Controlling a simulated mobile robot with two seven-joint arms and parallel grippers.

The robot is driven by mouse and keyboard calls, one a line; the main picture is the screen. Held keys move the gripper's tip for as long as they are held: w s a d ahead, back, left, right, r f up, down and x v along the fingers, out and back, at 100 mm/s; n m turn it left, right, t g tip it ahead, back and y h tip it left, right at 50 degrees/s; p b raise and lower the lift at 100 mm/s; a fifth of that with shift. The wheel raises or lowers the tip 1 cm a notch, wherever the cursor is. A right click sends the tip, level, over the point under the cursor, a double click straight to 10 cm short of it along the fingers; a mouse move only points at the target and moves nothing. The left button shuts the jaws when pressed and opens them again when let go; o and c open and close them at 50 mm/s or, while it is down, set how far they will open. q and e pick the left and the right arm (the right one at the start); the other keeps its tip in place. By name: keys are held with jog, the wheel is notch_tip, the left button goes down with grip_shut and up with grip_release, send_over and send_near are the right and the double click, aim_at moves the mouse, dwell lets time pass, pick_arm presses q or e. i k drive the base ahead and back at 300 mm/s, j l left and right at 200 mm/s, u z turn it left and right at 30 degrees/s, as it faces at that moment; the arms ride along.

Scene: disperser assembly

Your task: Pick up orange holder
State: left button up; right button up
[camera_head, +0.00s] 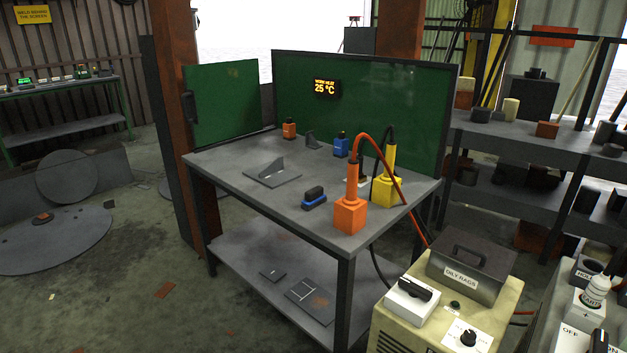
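A large orange block-shaped holder (350,216) stands upright at the front right corner of the grey worktable (230,165). An orange-red handle (353,178) rises from its top, and a red cable arcs from it to the right and down. A smaller orange block with a dark top (289,129) stands at the table's back left; I cannot tell which of the two is called the orange holder. Neither of my grippers is in view.
A yellow holder (386,191) with a black cable stands close behind the large orange one. A blue block (341,146), a blue-black brush-like item (314,197) and a bracket on a plate (272,174) are on the table. A cream machine (400,325) stands at front right.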

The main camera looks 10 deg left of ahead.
aim_at(351, 199)
jog(key=i+j+z, duration=0.15)
jog(key=i+j, duration=0.15)
jog(key=i+j+z, duration=0.15)
jog(key=i+j, duration=0.15)
jog(key=j, duration=0.2)
jog(key=i+j+z, duration=0.15)
jog(key=i+j, duration=0.15)
jog(key=j, duration=0.15)
